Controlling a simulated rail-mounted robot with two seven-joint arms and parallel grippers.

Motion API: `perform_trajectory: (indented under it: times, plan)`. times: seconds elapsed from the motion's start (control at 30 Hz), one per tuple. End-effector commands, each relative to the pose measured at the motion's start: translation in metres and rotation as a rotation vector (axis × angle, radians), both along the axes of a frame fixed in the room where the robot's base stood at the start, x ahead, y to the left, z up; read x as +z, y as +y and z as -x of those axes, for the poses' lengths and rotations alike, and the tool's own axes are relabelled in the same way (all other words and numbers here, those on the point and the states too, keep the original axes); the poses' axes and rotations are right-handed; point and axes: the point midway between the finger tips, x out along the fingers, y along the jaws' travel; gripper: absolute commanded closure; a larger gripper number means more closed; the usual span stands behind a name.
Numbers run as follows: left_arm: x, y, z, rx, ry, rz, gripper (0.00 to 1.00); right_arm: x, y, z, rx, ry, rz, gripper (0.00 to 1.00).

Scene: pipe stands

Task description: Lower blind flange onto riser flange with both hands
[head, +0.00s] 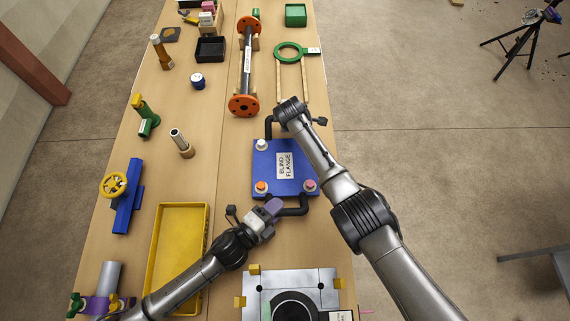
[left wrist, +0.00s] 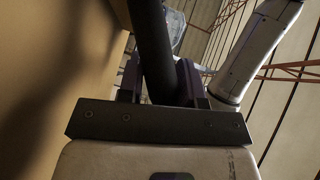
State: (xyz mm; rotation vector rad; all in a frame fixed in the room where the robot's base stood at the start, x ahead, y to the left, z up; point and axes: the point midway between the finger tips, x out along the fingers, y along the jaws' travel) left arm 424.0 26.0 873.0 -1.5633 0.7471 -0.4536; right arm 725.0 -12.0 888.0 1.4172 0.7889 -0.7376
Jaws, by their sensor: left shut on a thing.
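The blind flange (head: 265,167) is a blue square plate with a white label, colored knobs at its corners and a black handle at its near and far edges. My left gripper (head: 273,208) is shut on the near black handle (head: 298,210). In the left wrist view, the dark handle bar (left wrist: 152,45) runs between the left gripper's jaws (left wrist: 160,85). My right gripper (head: 284,110) is over the far handle (head: 269,127); its jaws are hidden under the wrist. The riser flange (head: 258,283), a grey square plate around a dark round opening, is at the near edge, partly cut off.
A blue valve with a yellow handwheel (head: 113,185) stands further left. Beyond the plate are an orange-flanged pipe (head: 247,65) and a green ring (head: 289,46).

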Motion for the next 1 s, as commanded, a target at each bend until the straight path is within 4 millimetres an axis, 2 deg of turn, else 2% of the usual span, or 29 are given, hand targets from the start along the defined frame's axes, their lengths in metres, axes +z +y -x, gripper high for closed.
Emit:
perform_trajectory:
  times: [0.7,1.0]
  plan:
    - [0.046,-0.002,0.000,-0.005,-0.015,0.001,1.00,0.043,-0.001,-0.001,0.001,-0.003,0.005,1.00]
    - [0.055,-0.002,0.000,-0.006,-0.016,0.002,1.00,0.051,-0.001,-0.001,0.001,-0.002,0.006,1.00]
